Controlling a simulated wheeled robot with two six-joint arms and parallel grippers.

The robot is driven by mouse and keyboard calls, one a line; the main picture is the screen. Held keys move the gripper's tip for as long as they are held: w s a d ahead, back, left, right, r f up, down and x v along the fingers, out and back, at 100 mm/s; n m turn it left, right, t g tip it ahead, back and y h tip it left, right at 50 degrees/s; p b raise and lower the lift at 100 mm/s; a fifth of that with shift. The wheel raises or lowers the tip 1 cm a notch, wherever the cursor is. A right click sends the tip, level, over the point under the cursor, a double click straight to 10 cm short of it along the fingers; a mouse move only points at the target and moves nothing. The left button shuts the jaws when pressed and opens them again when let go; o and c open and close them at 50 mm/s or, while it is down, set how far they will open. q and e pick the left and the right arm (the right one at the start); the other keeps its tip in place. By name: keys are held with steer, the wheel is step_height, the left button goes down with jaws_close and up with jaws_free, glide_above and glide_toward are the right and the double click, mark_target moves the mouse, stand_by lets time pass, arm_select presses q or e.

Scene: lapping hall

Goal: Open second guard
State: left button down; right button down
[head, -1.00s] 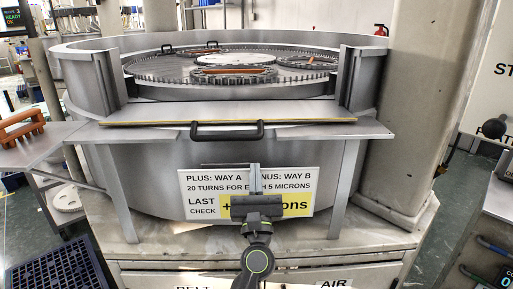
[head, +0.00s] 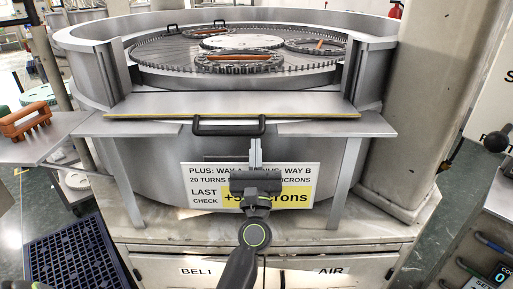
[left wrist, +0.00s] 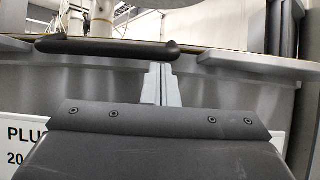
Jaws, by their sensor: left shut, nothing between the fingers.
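The guard (head: 232,103) is a flat grey panel at the front opening of the round lapping machine, lying folded outward with a yellow strip along its front edge. Its black bar handle (head: 229,126) hangs at that front edge. My left gripper (head: 255,142) is shut and empty, pointing up just below the handle and in front of the drum wall. In the left wrist view the closed fingertips (left wrist: 160,66) are just below the black handle (left wrist: 105,47); I cannot tell whether they touch it. My right gripper is not in view.
The plate with carriers (head: 237,47) shows inside the drum. A sign (head: 302,177) is behind my left gripper. A side shelf with an orange rack (head: 24,121) is at left, a blue crate (head: 75,258) below it. A grey column (head: 412,110) stands at right.

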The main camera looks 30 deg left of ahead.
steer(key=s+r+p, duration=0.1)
steer(key=p, duration=0.1)
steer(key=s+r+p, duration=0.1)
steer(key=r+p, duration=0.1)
stand_by(0.4)
